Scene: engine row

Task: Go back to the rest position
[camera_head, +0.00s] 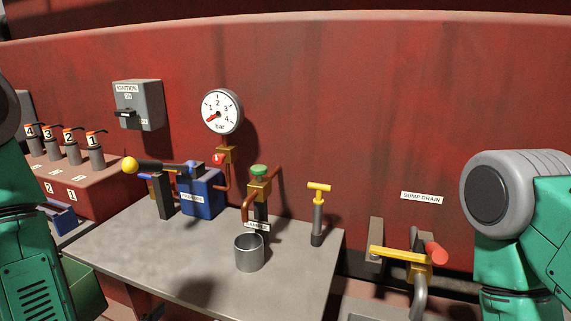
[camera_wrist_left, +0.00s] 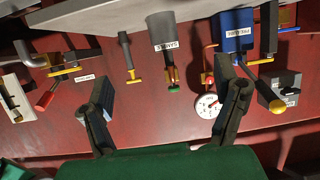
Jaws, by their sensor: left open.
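My left gripper (camera_wrist_left: 168,108) shows in the left wrist view, where the scene appears upside down. Its two dark fingers are wide apart with nothing between them. In the head view only green and grey links of my arms show, at the left and right edges. My right gripper is out of view. The grey bench (camera_head: 205,255) stands clear of both arms. No contact between my left fingers and any fitting shows.
The bench carries a blue pump (camera_head: 203,192) with a yellow-knobbed lever, a metal cup (camera_head: 249,253) under a green-topped valve (camera_head: 259,182), and a yellow T-handle (camera_head: 318,200). A gauge (camera_head: 222,111) and ignition box (camera_head: 140,105) are behind. The sump drain's yellow lever (camera_head: 398,255) is right.

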